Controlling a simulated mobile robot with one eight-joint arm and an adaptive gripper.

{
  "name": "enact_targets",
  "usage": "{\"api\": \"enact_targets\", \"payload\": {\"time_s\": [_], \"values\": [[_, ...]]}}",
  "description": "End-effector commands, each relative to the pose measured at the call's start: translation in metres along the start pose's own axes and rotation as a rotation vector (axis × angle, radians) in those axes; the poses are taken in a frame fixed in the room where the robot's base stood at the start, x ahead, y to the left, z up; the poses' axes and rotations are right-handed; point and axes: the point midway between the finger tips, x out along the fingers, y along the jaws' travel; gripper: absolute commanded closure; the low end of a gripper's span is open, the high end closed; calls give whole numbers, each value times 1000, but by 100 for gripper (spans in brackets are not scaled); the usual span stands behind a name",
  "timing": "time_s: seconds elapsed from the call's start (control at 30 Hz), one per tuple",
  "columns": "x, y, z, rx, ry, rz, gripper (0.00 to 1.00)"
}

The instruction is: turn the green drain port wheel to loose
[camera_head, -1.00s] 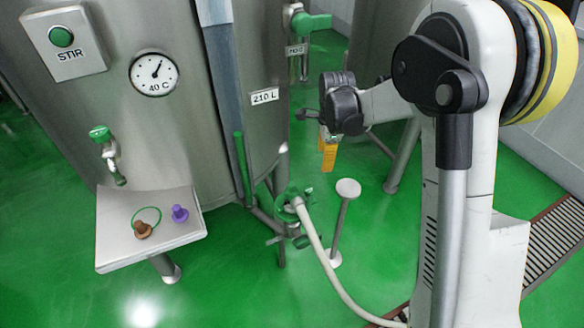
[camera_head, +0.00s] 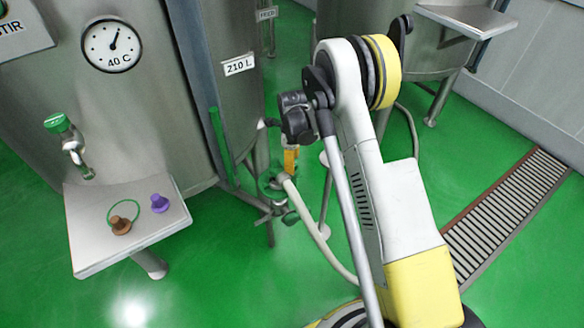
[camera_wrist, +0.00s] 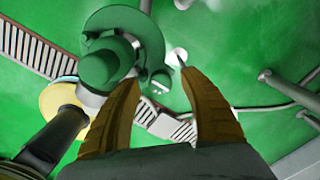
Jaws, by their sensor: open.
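The green drain port wheel (camera_head: 266,187) is low by the tank, where a pale hose (camera_head: 310,222) joins. My gripper (camera_head: 290,171) points down just above it, its orange fingers overlapping the wheel's far side in the head view. In the wrist view the green wheel (camera_wrist: 153,42) curves at the upper left, with a round green part in front of it.
A metal shelf (camera_head: 85,252) on the left holds a brown plug (camera_head: 121,225), a purple plug (camera_head: 159,204) and a green ring. A green tap (camera_head: 62,130) is above it. A floor drain grate (camera_head: 510,220) runs at the right. Tank legs and pipes crowd the wheel.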

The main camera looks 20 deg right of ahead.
Motion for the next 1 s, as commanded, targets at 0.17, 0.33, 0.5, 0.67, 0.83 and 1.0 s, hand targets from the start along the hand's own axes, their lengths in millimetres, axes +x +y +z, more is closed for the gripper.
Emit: {"api": "enact_targets", "payload": {"time_s": [0.17,0.33,0.5,0.67,0.83,1.0], "values": [[12,0,0,0,0,0,49],[12,0,0,-1,0,0,49],[11,0,0,-1,0,0,75],[11,0,0,-1,0,0,100],[12,0,0,-3,0,0,100],[12,0,0,-30,0,1,100]]}}
